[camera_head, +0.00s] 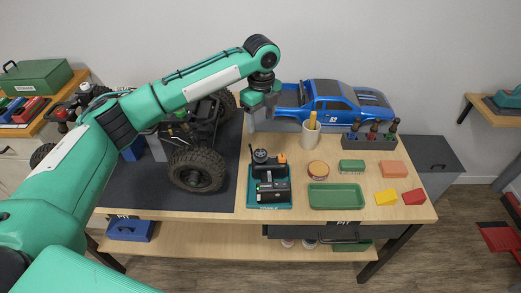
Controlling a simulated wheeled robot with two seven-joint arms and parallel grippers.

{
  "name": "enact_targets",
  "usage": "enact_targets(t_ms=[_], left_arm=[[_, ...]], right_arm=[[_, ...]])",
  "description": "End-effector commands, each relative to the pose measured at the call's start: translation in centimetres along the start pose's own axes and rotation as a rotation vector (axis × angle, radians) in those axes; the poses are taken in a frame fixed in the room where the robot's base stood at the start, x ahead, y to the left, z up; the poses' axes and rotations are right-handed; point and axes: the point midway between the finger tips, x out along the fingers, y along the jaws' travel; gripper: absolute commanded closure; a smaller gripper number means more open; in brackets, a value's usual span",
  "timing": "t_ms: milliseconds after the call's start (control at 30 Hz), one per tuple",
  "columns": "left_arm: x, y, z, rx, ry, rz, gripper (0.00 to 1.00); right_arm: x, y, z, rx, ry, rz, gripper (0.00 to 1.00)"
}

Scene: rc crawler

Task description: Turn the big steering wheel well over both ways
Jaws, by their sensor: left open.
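The dark RC crawler (203,128) stands on a dark mat on the workbench, partly hidden behind my left arm. Its big front wheel (197,170) faces the camera, with a knobby black tyre on the mat. A black controller (272,190) sits on a teal tray in front of the bench's middle and carries a small dark wheel (261,156) on top. I cannot tell which wheel is the big steering wheel. My left gripper (258,101) is open and empty, pointing down above the bench right of the crawler, apart from both wheels. My right gripper is not in view.
The bench front edge is mostly clear.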

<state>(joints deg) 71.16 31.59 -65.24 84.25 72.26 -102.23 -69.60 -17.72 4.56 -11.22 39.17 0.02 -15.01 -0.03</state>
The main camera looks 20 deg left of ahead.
Motion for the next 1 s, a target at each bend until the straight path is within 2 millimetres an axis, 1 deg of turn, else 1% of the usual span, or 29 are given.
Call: enact_targets(t_ms=[67,167,267,600,700,833,1000], left_arm=[[0.1,0.0,0.3,0.002,-0.001,0.004,0.37],[0.9,0.0,0.3,0.003,-0.001,0.006,0.37],[2.6,0.1,0.3,0.003,-0.001,0.007,0.37],[9.7,0.1,0.3,0.001,0.000,0.005,0.37],[11.3,0.1,0.3,0.002,-0.002,0.004,0.37],[12.8,0.0,0.3,0.002,-0.001,0.003,0.37],[13.5,0.0,0.3,0.003,-0.001,0.002,0.37]], right_arm=[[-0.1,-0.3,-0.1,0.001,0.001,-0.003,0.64],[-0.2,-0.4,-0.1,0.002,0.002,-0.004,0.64],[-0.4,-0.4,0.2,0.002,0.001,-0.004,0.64],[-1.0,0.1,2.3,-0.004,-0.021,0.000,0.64],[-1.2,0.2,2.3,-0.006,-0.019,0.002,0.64],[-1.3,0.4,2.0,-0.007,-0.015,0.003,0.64],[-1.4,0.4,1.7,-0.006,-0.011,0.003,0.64]])
